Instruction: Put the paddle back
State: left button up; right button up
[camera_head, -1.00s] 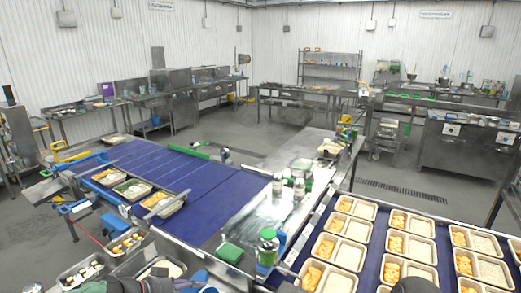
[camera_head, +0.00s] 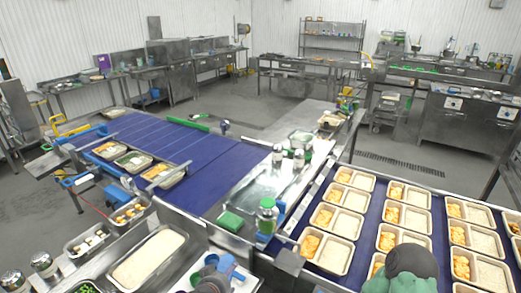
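I cannot make out the paddle for certain. A blue and grey item (camera_head: 222,268) lies at the bottom centre, on or over a pale tray, with small green and dark parts beside it; I cannot tell whether it is the paddle or its holder. A long steel pan of white rice (camera_head: 148,258) stands left of it. Neither of my grippers' fingers show. A dark green rounded part, likely of my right arm, covers some trays at the lower right.
Two-part food trays (camera_head: 330,220) fill the right blue belt. A green-capped bottle (camera_head: 267,216) and a green block (camera_head: 230,222) stand on the steel counter. Several filled trays (camera_head: 133,161) line the left belt's front edge. Small food pans (camera_head: 88,240) stand left of the rice.

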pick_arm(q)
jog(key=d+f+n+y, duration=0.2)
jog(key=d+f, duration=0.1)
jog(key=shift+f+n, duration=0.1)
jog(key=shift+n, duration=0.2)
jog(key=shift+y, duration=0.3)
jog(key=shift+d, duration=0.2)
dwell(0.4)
